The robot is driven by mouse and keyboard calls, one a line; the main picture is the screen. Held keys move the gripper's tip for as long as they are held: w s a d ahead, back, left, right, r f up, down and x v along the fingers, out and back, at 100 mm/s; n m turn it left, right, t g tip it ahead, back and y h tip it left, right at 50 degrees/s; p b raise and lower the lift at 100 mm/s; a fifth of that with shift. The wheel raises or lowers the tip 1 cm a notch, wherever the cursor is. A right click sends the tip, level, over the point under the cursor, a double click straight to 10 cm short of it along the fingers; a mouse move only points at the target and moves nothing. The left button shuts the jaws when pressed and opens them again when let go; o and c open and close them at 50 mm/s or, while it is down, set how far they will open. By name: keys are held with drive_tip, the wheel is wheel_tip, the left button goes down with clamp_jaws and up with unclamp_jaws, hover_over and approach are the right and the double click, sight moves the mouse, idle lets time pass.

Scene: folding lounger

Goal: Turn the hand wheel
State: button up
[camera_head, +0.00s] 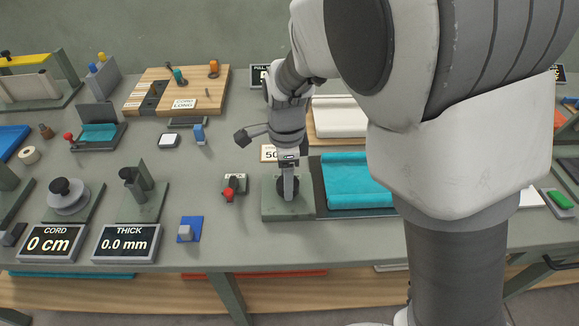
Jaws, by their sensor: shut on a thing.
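A dark round hand wheel (281,190) stands on a grey-green base (273,212) near the front middle of the bench. My gripper (288,193) comes straight down in front of it and is shut on it. The fingers and my arm hide much of the wheel, so its exact grip point and turn angle cannot be told.
A number sign (269,153) stands behind. Another wheel with a black knob (68,192) is at far left.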

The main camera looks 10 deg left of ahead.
drive_tip(key=n+p, duration=0.1)
drive_tip(key=n, duration=0.4)
drive_tip(key=n+p, duration=0.1)
drive_tip(key=n, duration=0.3)
drive_tip(key=shift+d+n, duration=0.1)
drive_tip(key=shift+n, duration=0.3)
drive_tip(key=n, duration=0.5)
drive_tip(key=n+p, duration=0.1)
drive_tip(key=n, duration=0.4)
drive_tip(key=shift+d, duration=0.1)
drive_tip(key=n+p, duration=0.1)
drive_tip(key=n, duration=0.3)
drive_tip(key=shift+r+n, duration=0.1)
drive_tip(key=shift+n, duration=0.2)
drive_tip(key=n+p, duration=0.2)
drive_tip(key=n, duration=0.3)
drive_tip(key=n+p, duration=0.2)
drive_tip(key=n, duration=0.3)
drive_tip(key=shift+n+p, duration=0.35)
drive_tip(key=shift+n, duration=0.05)
drive_tip(key=shift+n+p, duration=0.9)
drive_tip(key=shift+n, duration=1)
